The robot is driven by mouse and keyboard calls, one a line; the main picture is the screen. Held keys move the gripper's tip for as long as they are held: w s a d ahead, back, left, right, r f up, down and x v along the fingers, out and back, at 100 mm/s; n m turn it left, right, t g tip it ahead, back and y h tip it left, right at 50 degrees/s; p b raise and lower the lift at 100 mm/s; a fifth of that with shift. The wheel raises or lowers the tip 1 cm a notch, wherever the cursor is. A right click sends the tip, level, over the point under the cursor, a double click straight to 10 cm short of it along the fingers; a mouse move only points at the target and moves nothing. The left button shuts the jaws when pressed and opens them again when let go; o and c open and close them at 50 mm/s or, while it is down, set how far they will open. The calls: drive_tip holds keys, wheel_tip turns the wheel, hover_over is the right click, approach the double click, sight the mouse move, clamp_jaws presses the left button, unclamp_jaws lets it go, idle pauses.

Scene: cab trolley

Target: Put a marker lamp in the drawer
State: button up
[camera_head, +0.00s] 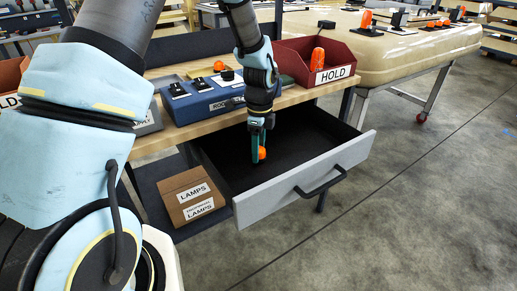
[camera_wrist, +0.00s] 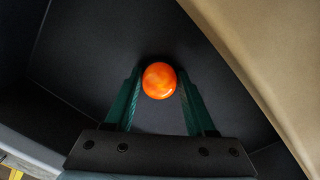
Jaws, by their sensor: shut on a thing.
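My gripper (camera_head: 258,155) points down inside the open drawer (camera_head: 300,189) and is shut on an orange marker lamp (camera_head: 262,153). In the wrist view the lamp (camera_wrist: 159,80) shows as a round orange dome between the two green fingers (camera_wrist: 157,97). The dark drawer floor lies around and below it. I cannot tell whether the lamp touches the floor. The drawer is pulled out under the bench, with a grey front and a black handle (camera_head: 320,181). No other lamp shows in the drawer.
A red HOLD bin (camera_head: 309,72) with an orange lamp stands on the wooden bench (camera_head: 165,139). A blue box (camera_head: 207,102) with lamps and black parts stands left of it. A cardboard LAMPS box (camera_head: 193,199) sits left of the drawer. A tan cab roof (camera_head: 385,50) stands behind right.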

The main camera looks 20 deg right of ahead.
drive_tip(key=o, duration=1.3)
drive_tip(key=shift+f, duration=0.1)
drive_tip(key=shift+o, duration=0.2)
wheel_tip(320, 180, up, 12)
drive_tip(key=b, duration=0.1)
drive_tip(key=shift+w+d, duration=0.25)
